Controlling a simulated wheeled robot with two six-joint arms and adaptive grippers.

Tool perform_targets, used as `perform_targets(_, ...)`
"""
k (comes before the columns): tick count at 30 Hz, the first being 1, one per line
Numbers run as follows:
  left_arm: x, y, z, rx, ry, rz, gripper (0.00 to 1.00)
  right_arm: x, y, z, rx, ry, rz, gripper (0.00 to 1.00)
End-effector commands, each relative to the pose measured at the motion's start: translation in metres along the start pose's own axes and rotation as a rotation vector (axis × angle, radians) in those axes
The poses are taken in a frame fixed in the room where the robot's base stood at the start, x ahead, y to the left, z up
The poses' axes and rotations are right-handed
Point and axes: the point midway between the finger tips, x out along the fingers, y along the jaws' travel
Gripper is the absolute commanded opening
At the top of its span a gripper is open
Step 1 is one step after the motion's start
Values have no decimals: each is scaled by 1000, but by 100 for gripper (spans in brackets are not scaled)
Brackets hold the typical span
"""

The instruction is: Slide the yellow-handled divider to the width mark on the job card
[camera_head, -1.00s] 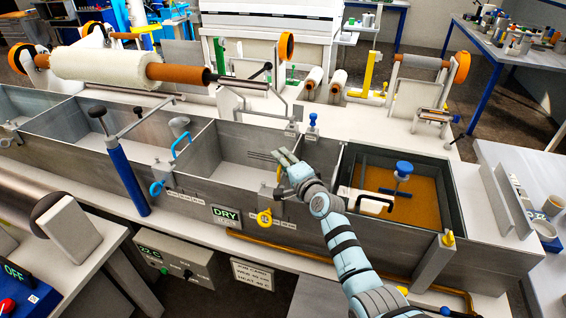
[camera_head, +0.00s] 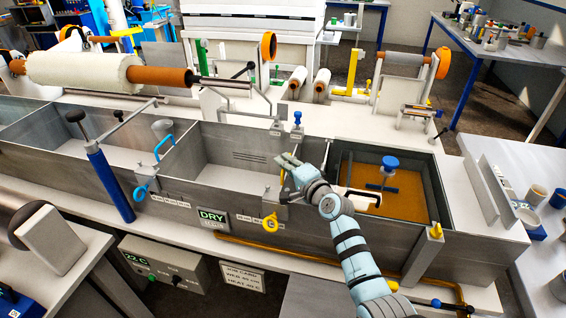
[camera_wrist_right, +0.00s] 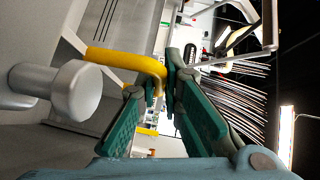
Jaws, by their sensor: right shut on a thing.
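My right gripper (camera_head: 287,161) is over the bath and shut on the yellow handle (camera_head: 282,179) of the divider. In the right wrist view the yellow handle (camera_wrist_right: 125,61) runs into the jaws (camera_wrist_right: 170,70). The arm hides part of the divider plate. The divider's yellow ring knob (camera_head: 270,222) hangs at the bath's front wall, right of the DRY sign (camera_head: 212,218). Small scale labels lie along the front rim, too small to read. The job card (camera_head: 241,276) is on the front below, its web and heat lines blurred. My left gripper is out of view.
A blue-handled divider (camera_head: 163,146) with a blue ring crosses the bath further left. An amber resin bath (camera_head: 405,199) with a blue-knobbed tool lies to the right. A blue post (camera_head: 110,185) stands at the front. The bath section between the dividers looks empty.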

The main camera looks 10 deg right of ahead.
Motion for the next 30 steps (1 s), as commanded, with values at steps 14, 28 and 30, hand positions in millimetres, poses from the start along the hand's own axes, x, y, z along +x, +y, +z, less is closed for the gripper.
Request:
perform_targets(14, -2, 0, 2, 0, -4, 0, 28, -4, 1, -5, 1, 3, 1, 28)
perform_targets(28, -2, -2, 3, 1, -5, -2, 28, -24, 2, -4, 0, 1, 0, 28)
perform_targets(30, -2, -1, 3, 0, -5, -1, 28, -43, 2, -5, -2, 2, 1, 28)
